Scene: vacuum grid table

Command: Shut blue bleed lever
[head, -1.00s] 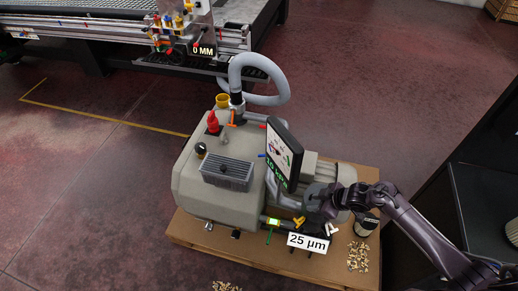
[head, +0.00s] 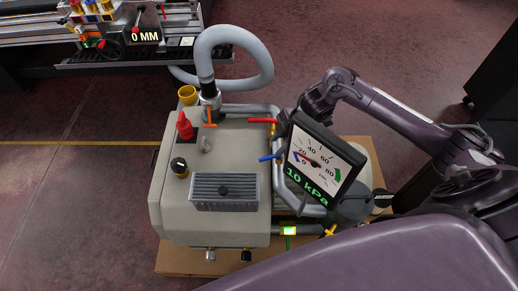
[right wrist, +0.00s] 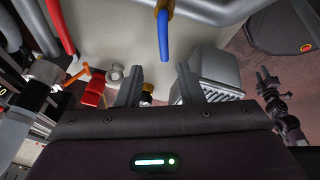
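The blue lever (head: 268,158) sticks out sideways from the pipework at the left edge of the gauge screen, its tip over the beige pump housing (head: 235,142). In the right wrist view the blue lever (right wrist: 164,35) hangs from a brass fitting. My right gripper (head: 287,120) is beyond the screen's upper left corner, partly hidden by it. In the right wrist view its two fingers (right wrist: 158,85) are apart with nothing between them; the lever's free end is above the gap, apart from both fingers.
The gauge screen (head: 318,165) reads 10 kPa and stands close to my right gripper. A red lever (head: 262,121) and an orange lever (head: 209,118) are nearby. A grey hose (head: 262,62) arches behind; a finned box (head: 224,191) sits on the housing.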

